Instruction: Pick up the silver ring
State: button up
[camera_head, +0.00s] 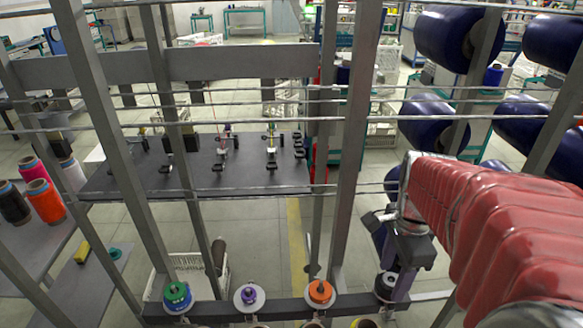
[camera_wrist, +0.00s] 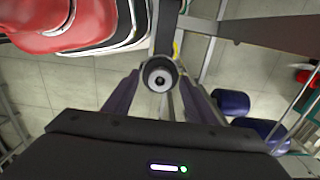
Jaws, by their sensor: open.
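A round grey ring with a dark centre (camera_wrist: 159,75) shows in the wrist view, at the top of a post between my gripper's fingers. It looks like the silver ring. In the head view a dark grey round piece (camera_head: 386,284) sits at the right end of the grey rail, beside my gripper (camera_head: 397,285). My gripper also shows in the wrist view (camera_wrist: 158,92), its two purple-grey fingers apart on either side of the ring. No contact shows. The ring's lower part is hidden.
A green spool (camera_head: 177,293), a purple-centred white disc (camera_head: 249,296) and an orange spool (camera_head: 320,291) stand along the rail (camera_head: 215,311). Upright grey frame posts (camera_head: 350,150) and thin horizontal bars stand close by. Large blue rolls (camera_head: 457,38) hang at the right.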

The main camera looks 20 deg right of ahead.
jog(key=shift+c, duration=0.5)
jog(key=c, duration=1)
jog(key=shift+r, duration=0.1)
notch_tip(320, 180, up, 10)
jog(key=shift+f, duration=0.1)
dwell(0.4)
